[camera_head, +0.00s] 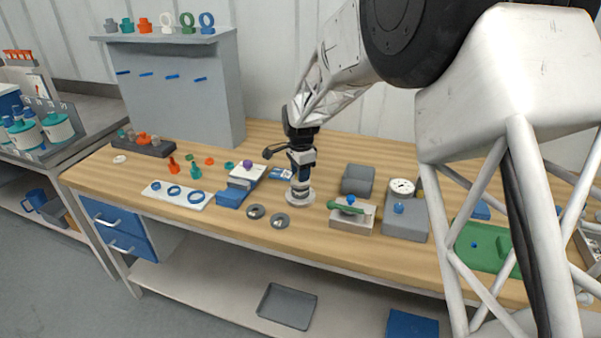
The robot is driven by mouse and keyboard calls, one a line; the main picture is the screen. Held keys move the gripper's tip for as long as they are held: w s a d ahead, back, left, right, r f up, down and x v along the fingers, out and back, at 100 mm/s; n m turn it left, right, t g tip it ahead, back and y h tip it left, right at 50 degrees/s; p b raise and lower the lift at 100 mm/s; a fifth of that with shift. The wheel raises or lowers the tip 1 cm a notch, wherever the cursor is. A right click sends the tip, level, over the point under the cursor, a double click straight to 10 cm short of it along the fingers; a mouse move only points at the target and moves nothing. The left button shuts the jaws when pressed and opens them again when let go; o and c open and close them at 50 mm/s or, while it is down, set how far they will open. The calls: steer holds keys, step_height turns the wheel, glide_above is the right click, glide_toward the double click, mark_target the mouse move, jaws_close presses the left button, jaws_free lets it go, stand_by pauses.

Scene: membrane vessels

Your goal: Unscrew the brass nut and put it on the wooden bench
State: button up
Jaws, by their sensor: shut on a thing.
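My gripper (300,183) points straight down over the middle of the wooden bench (330,255). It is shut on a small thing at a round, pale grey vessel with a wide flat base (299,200). The held thing is mostly hidden by the fingers; its place on the vessel fits the brass nut, but I cannot make out its brass colour. I cannot tell whether it is still threaded on or lifted slightly. The vessel stands upright on the bench, near the front edge.
A blue block (233,196) and a purple-knobbed unit (246,172) stand further left. A grey block with a green handle (350,210) stands right.

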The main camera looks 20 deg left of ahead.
steer(key=n, duration=0.6)
steer(key=shift+r, duration=0.2)
stand_by(0.4)
steer(key=shift+r, duration=1.5)
steer(key=shift+w+d, duration=0.1)
steer(key=shift+w+d+f+m, duration=0.15)
steer(key=shift+w+d+m, duration=0.4)
steer(key=shift+m, duration=0.35)
steer(key=w+d+f+m, duration=0.1)
steer(key=w+d+m, duration=0.3)
steer(key=d+m, duration=0.2)
steer(key=shift+w+d+m, duration=0.15)
steer(key=shift+w+m, duration=0.25)
steer(key=shift+m, duration=0.3)
steer(key=shift+f, duration=0.15)
steer(key=shift+f, duration=2.45)
